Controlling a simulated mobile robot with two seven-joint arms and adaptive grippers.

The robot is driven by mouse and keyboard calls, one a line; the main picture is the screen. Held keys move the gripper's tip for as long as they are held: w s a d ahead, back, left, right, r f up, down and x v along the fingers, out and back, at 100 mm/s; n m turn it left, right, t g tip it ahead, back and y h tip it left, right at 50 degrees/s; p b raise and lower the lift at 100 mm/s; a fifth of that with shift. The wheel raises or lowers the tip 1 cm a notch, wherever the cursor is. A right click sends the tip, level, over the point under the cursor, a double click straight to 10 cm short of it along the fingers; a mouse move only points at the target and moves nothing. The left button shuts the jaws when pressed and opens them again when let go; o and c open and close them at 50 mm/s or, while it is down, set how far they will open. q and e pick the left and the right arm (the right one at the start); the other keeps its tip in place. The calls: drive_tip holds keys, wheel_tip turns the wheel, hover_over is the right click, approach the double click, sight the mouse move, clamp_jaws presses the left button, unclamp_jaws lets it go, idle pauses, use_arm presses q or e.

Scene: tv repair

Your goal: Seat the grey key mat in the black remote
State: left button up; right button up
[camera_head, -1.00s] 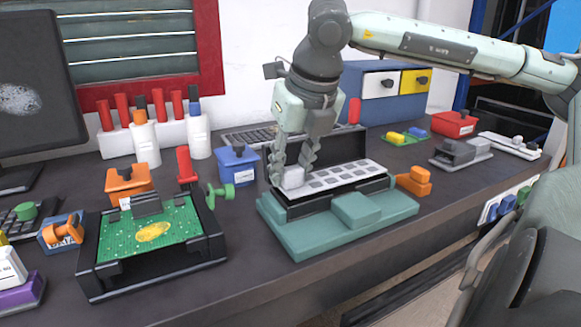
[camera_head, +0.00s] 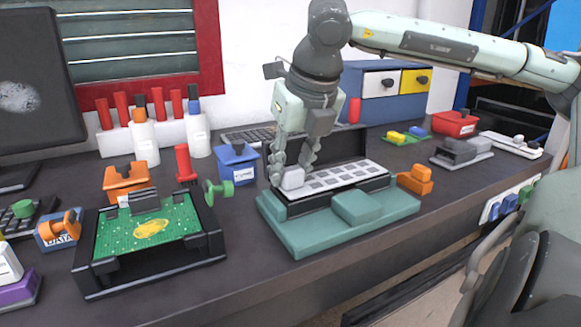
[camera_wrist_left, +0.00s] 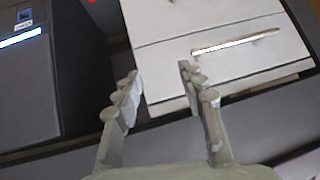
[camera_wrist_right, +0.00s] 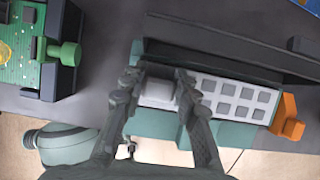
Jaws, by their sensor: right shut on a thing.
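The grey key mat (camera_head: 345,173), a pale strip with rows of grey keys, lies along the black remote (camera_head: 347,194), which sits in a teal holder (camera_head: 330,235). The mat also shows in the right wrist view (camera_wrist_right: 237,97). My right gripper (camera_head: 291,172) is shut on a pale block at the mat's left end; the block also shows between the fingers in the right wrist view (camera_wrist_right: 158,92). How deep the mat sits in the remote cannot be told. My left gripper (camera_wrist_left: 160,85) is open and empty in the left wrist view, away from the remote.
A green circuit board (camera_head: 150,230) in a black frame stands left of the holder. An orange block (camera_head: 415,180) is close at its right, and a blue bin (camera_head: 238,163) is behind left. In the left wrist view, white drawers (camera_wrist_left: 215,50) face my left gripper.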

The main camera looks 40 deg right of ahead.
drive_tip(key=shift+f+b, duration=0.45)
drive_tip(key=o, duration=1.2)
drive_tip(key=v, duration=1.2)
drive_tip(key=shift+r, duration=0.1)
